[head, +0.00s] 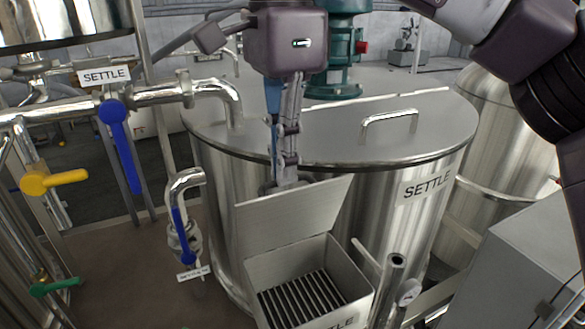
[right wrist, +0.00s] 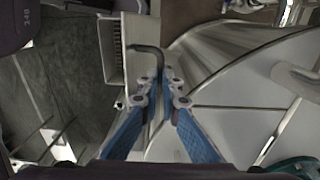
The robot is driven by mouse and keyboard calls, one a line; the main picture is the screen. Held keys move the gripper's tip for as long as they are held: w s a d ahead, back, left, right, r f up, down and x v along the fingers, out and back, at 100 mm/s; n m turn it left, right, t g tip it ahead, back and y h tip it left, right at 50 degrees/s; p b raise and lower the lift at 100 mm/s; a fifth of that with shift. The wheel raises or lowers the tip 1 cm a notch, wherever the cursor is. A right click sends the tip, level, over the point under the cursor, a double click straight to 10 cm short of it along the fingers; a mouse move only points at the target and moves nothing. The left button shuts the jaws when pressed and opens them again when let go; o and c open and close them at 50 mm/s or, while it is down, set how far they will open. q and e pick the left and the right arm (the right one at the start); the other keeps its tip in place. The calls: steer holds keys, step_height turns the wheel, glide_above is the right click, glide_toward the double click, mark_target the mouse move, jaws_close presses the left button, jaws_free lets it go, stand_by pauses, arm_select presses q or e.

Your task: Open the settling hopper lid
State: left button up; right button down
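The settling hopper (head: 262,272) is an open-topped metal box in front of the tank marked SETTLE, with a dark slatted grate inside. Its flat grey lid (head: 292,218) stands raised at the tank side, tilted up, leaving the opening uncovered. My right gripper (head: 287,178) points down behind the lid's upper edge. In the right wrist view, its fingers (right wrist: 166,82) are close together around a bent dark handle bar (right wrist: 150,52) by the lid. The handle is hidden behind the lid in the head view. My left gripper is in neither view.
The steel tank (head: 400,225) stands close behind the hopper, with a bar handle (head: 390,120) on top. Pipes with a blue lever (head: 121,145) and a yellow lever (head: 55,180) are at the left. A grey cabinet (head: 520,260) is at the right.

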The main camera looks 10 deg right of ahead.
steer(key=shift+w+a+f, duration=0.15)
steer(key=shift+w+f, duration=0.2)
steer(key=shift+f, duration=0.3)
steer(key=c, duration=2.2)
jaws_free()
steer(key=shift+a, duration=0.1)
steer(key=shift+o, duration=0.5)
steer(key=shift+w, duration=0.4)
step_height(320, 180, up, 8)
steer(key=shift+f, duration=0.2)
steer(key=shift+w+a, duration=0.1)
steer(key=shift+w, duration=0.05)
